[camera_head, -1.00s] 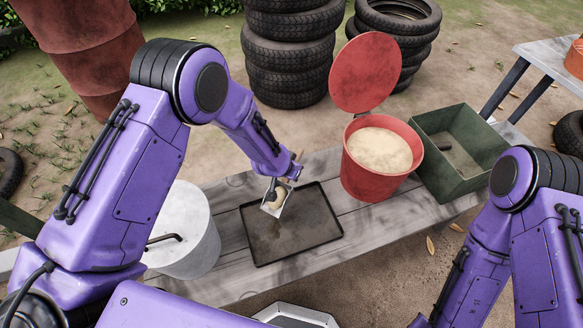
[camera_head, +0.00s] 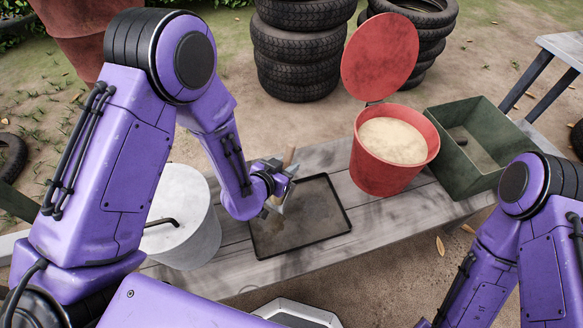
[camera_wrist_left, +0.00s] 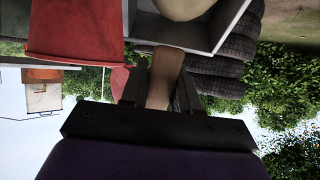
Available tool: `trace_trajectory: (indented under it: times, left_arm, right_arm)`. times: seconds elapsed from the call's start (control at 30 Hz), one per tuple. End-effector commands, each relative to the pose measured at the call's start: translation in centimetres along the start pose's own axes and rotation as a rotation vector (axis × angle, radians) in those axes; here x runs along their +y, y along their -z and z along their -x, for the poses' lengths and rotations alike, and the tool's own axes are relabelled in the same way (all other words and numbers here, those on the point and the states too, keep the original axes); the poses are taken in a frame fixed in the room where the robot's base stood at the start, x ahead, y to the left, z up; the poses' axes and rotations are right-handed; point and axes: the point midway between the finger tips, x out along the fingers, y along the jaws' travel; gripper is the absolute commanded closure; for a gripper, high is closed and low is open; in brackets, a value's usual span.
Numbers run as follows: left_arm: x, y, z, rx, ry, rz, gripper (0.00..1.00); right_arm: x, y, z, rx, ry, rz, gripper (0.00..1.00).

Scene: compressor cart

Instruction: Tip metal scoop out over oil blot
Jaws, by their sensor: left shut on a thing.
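My left gripper (camera_head: 272,178) is shut on the wooden handle of the metal scoop (camera_head: 277,202), above the left edge of the dark tray (camera_head: 322,236). In the left wrist view the handle (camera_wrist_left: 163,78) sits between the fingers, and the pale metal scoop (camera_wrist_left: 232,18) with a light tan load (camera_wrist_left: 185,8) shows at the top. In the head view the scoop looks tilted and partly hidden by the gripper. A dim darker patch on the tray floor may be the oil blot; its outline is unclear. My right gripper is out of view.
A red bucket (camera_head: 375,172) of pale granular material (camera_head: 392,140), its lid (camera_head: 380,57) raised, stands right of the tray. A green bin (camera_head: 465,178) stands beyond it. A white drum (camera_head: 185,225) stands left. Stacked tires (camera_head: 300,45) are behind the bench.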

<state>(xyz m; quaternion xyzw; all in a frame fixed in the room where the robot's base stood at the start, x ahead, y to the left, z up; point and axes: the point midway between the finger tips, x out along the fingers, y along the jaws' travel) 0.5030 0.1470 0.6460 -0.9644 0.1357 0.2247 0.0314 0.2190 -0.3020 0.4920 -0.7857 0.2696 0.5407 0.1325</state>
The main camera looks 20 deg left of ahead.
Motion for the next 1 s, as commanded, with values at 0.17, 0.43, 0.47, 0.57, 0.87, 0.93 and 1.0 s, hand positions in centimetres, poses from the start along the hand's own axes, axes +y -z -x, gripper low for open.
trace_trajectory:
  times: [0.17,0.43,0.47,0.57,0.87,0.93,1.0]
  left_arm:
    - [0.0,-0.4,1.2,0.088,0.0,-0.001,1.0]
    - [0.0,-0.2,2.9,0.199,0.001,-0.001,1.0]
    - [0.0,-0.1,3.0,0.209,0.0,-0.002,1.0]
    - [0.0,0.0,3.6,0.24,0.001,-0.001,1.0]
    - [0.0,0.3,4.4,0.28,0.002,0.0,1.0]
    - [0.0,0.4,4.5,0.281,0.002,0.0,1.0]
    - [0.0,0.4,4.5,0.281,0.002,0.0,1.0]
  right_arm:
    - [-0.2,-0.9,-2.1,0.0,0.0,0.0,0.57]
    - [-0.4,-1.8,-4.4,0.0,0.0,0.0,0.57]
    - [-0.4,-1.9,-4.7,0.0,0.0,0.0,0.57]
    - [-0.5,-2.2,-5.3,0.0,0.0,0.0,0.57]
    - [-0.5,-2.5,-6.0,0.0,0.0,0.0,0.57]
    - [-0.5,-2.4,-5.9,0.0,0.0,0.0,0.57]
    - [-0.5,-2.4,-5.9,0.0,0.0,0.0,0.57]
